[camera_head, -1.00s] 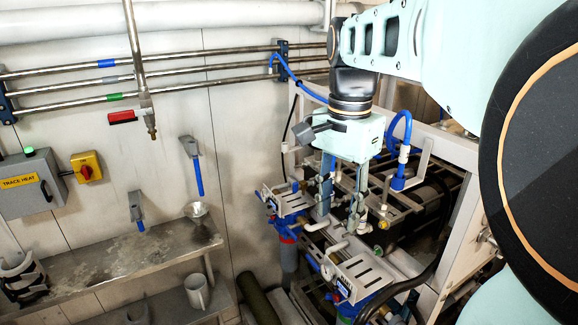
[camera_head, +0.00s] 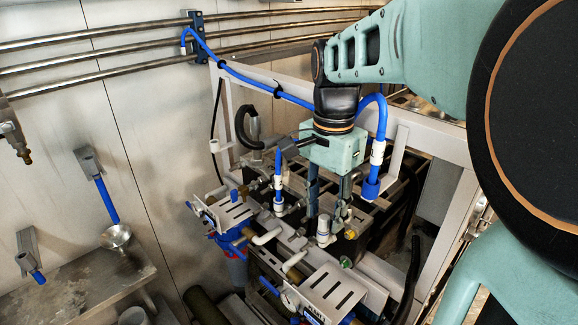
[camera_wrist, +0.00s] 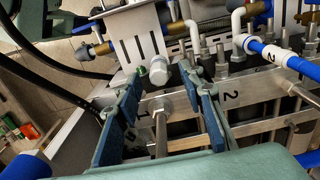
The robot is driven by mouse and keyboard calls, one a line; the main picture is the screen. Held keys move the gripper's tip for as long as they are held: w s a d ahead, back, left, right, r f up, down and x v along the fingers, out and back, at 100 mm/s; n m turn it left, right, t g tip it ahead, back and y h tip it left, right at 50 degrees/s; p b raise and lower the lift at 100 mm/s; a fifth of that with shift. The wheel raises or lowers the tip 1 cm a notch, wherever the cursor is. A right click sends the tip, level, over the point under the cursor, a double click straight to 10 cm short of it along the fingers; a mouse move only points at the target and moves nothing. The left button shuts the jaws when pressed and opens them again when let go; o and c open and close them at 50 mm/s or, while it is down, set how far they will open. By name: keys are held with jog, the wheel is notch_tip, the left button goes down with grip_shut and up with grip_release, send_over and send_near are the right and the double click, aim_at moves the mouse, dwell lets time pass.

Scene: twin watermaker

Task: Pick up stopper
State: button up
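A small white round-topped piece, which looks like the stopper (camera_head: 323,228), stands upright on the metal frame of the machine. In the wrist view the stopper (camera_wrist: 159,70) shows beyond and between my fingertips, with a gap on each side. My gripper (camera_head: 327,211) points down over the frame, its two fingers apart and nothing between their pads. In the wrist view my gripper (camera_wrist: 161,80) is also open. Whether the fingertips reach down to the stopper's height is hard to tell.
Blue hoses (camera_head: 376,140) with white fittings rise close beside my gripper. Slotted metal brackets (camera_head: 329,290) and valves crowd the front. White frame rails (camera_head: 445,143) border the machine. A metal shelf (camera_head: 85,285) stands at the left wall.

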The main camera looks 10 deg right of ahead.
aim_at(324, 217)
jog(key=shift+s+f+b, duration=0.1)
jog(key=shift+f+b, duration=0.2)
jog(key=shift+f, duration=0.45)
jog(key=shift+a+r, duration=0.1)
jog(key=shift+c, duration=0.4)
jog(key=c, duration=0.8)
jog(key=shift+o, duration=0.2)
notch_tip(324, 217, up, 10)
jog(key=shift+o, duration=0.9)
grip_shut()
